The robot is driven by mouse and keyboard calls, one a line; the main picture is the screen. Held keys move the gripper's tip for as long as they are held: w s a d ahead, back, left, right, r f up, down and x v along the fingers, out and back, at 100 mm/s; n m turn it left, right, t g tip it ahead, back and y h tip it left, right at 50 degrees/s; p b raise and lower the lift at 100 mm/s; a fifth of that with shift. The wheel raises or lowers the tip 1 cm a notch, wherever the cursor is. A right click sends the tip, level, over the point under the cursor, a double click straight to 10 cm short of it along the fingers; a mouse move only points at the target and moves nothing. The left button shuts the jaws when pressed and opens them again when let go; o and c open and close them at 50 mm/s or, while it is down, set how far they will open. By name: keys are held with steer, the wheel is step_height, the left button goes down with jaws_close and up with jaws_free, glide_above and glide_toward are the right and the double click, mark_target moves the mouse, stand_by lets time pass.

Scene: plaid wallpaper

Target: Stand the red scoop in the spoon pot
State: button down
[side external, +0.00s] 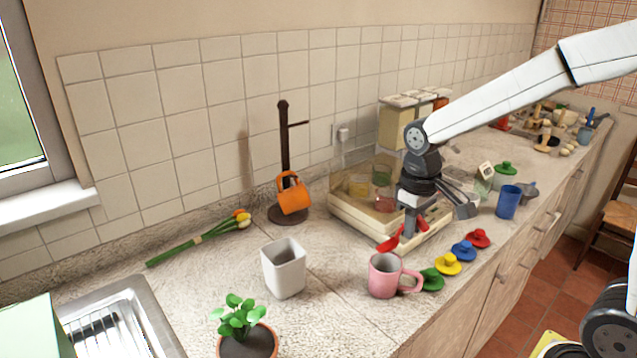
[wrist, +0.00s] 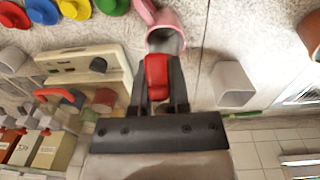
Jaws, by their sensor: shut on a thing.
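The red scoop (side external: 388,244) is held in my gripper (side external: 410,228), with its bowl end out to the left of the fingers in the side view. In the wrist view my gripper (wrist: 157,92) is shut on the scoop (wrist: 156,70), whose red end shows between the two dark fingers. The white, square, open-topped pot (side external: 284,270), which I take for the spoon pot, stands upright on the counter, left of my gripper. It shows right of the fingers in the wrist view (wrist: 233,85). The pot and scoop are apart.
A pink mug (side external: 384,275) stands just in front of my gripper. A wooden tray (side external: 345,212) with jars lies behind it. Coloured lids (side external: 448,263) line the front edge. A mug stand (side external: 285,160) with an orange mug and a potted plant (side external: 246,340) stand left.

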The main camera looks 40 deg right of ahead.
steer(key=shift+w, duration=0.1)
steer(key=shift+w+a+r+m, duration=0.25)
steer(key=shift+w+a+m, duration=0.15)
steer(key=shift+w+m, duration=0.25)
steer(key=w+a+r+m+y, duration=0.4)
steer(key=w+a+r+m, duration=0.1)
steer(key=w+a+m, duration=0.2)
steer(key=w+a+r+m+y, duration=0.4)
steer(key=w+a+m, duration=0.3)
steer(key=w+m, duration=0.3)
steer(key=shift+w+a+r, duration=0.35)
steer(key=shift+w+r, duration=0.2)
steer(key=shift+w, duration=0.2)
steer(key=shift+f, duration=0.2)
step_height(320, 180, down, 13)
steer(key=shift+f, duration=0.15)
stand_by(0.9)
stand_by(0.3)
